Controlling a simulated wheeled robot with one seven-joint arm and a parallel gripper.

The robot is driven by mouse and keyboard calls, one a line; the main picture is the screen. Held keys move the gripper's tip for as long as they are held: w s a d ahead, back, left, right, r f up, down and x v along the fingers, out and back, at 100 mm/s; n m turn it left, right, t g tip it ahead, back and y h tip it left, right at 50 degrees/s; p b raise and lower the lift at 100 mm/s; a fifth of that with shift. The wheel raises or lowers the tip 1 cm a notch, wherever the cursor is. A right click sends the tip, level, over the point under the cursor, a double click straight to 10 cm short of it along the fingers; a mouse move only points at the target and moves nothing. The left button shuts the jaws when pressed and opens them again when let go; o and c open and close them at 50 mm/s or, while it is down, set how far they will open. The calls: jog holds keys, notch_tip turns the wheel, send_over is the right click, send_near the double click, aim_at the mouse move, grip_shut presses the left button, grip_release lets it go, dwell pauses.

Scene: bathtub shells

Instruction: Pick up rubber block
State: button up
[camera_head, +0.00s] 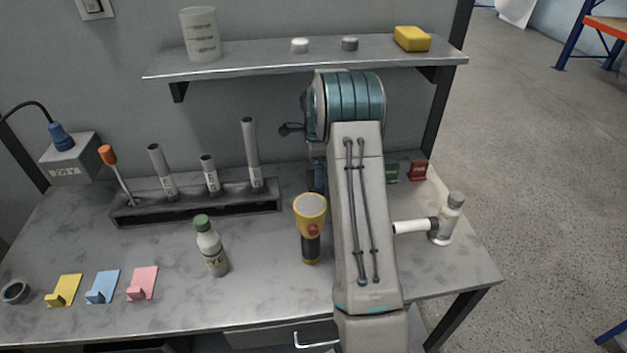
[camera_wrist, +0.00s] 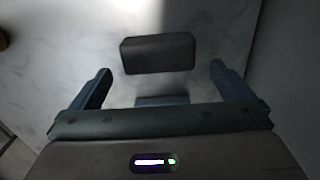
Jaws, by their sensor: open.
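A dark grey rectangular block (camera_wrist: 158,53), which looks like the rubber block, lies on the pale marbled worktop in the wrist view. My gripper (camera_wrist: 160,72) is open, with one blue-grey finger to each side and the block just ahead between their lines. The fingers do not appear to touch it. In the head view my arm hides the block, and only a small dark blue part of my gripper (camera_head: 316,180) shows beside the arm.
A yellow flashlight (camera_head: 311,228) stands left of my arm, and a bottle (camera_head: 210,245) is further left. Green (camera_head: 391,173) and red (camera_head: 418,171) items and a white-handled object (camera_head: 445,222) are at right. A shelf (camera_head: 250,57) overhangs the back.

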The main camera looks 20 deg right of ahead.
jog(key=f+p, duration=0.1)
jog(key=f, duration=0.2)
jog(key=f+p, duration=0.1)
jog(key=f, duration=0.1)
jog(key=shift+a+f, duration=0.2)
jog(key=shift+f, duration=0.2)
jog(key=c, duration=0.9)
jog(key=shift+r, duration=0.1)
jog(key=shift+c, duration=0.2)
